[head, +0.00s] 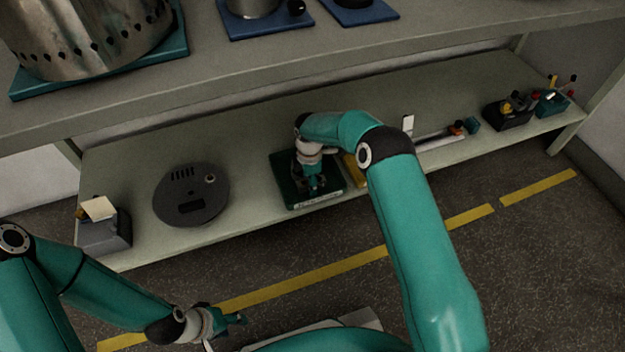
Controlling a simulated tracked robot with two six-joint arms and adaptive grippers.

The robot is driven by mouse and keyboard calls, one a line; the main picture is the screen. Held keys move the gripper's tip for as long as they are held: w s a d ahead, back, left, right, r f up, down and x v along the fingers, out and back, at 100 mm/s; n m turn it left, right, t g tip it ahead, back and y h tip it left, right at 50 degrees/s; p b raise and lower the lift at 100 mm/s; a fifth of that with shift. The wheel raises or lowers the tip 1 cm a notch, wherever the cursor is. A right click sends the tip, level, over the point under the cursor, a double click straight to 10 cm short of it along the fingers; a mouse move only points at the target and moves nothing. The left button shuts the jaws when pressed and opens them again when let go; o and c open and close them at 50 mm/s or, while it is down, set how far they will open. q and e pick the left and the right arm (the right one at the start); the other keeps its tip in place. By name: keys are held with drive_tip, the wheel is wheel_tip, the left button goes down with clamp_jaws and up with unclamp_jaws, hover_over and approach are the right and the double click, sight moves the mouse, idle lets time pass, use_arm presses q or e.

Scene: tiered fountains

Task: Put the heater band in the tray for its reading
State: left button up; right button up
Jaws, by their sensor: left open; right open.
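The dark green tray (288,190) with a pale label on its front edge lies on the lower shelf, near the middle of the head view. My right gripper (316,187) points down over the tray's middle and is open. It hides part of the tray floor. I cannot make out the heater band; whether it lies under the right gripper cannot be told. My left gripper (240,319) is open and empty at the bottom left, in front of the shelf and away from the tray.
A round dark grey device (165,205) sits left of the tray, and a grey box (105,235) stands at the shelf's left end. A yellow item (352,172) is partly behind my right arm. Small tool holders (507,117) stand at the right.

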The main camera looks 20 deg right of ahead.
wheel_tip(320, 180, up, 8)
drive_tip(key=shift+f+p, duration=0.25)
drive_tip(key=shift+p, duration=1)
drive_tip(key=shift+s, duration=0.1)
